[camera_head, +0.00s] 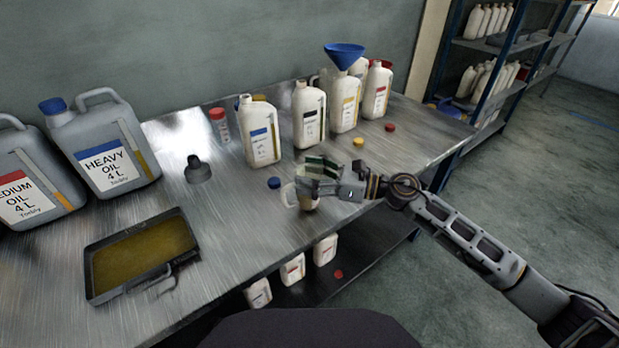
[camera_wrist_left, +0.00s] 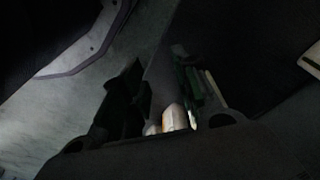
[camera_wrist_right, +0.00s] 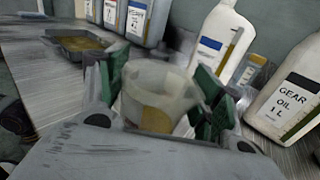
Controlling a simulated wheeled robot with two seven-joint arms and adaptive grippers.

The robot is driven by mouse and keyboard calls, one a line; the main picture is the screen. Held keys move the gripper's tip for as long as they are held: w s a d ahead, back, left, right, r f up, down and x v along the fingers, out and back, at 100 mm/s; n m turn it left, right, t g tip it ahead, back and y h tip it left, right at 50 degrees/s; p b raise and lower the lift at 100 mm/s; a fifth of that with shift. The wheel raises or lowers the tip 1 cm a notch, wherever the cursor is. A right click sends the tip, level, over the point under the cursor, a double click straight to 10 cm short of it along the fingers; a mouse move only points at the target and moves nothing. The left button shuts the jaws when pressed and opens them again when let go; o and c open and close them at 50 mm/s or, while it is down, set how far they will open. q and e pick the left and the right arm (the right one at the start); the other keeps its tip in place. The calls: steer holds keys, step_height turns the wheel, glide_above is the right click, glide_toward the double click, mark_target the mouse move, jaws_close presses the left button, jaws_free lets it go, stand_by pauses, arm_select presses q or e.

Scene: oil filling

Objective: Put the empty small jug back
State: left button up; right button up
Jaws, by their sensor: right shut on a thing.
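The small jug (camera_head: 307,194) is a pale, translucent cup at the front edge of the metal table in the head view. My right gripper (camera_head: 318,178) is shut on it from the right, fingers on either side. In the right wrist view the jug (camera_wrist_right: 158,95) sits upright between the green finger pads, with a yellowish patch showing through its wall. Whether its base touches the table cannot be told. My left gripper (camera_wrist_left: 160,95) is seen only in the dark left wrist view, with its fingers apart below the table; a blurred white and orange thing shows between them.
White oil bottles (camera_head: 262,132) stand along the table's back, one with a blue funnel (camera_head: 344,55). A blue cap (camera_head: 274,183) lies just left of the jug. A drip tray (camera_head: 92,262) and grey canisters (camera_head: 104,150) are at left. Bare table (camera_head: 225,225) lies between.

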steer(key=shift+f, duration=0.3)
arm_select(q)
steer(key=shift+s+d+r, duration=0.1)
steer(key=shift+s+r, duration=0.2)
steer(key=shift+r, duration=0.05)
steer(key=shift+w, duration=0.1)
arm_select(e)
steer(key=shift+f, duration=0.1)
steer(key=o, duration=1.6)
arm_select(q)
steer(key=shift+w+d+r, duration=0.15)
steer(key=shift+w+r, duration=0.1)
steer(key=shift+r, duration=0.2)
steer(key=shift+s+f, duration=0.2)
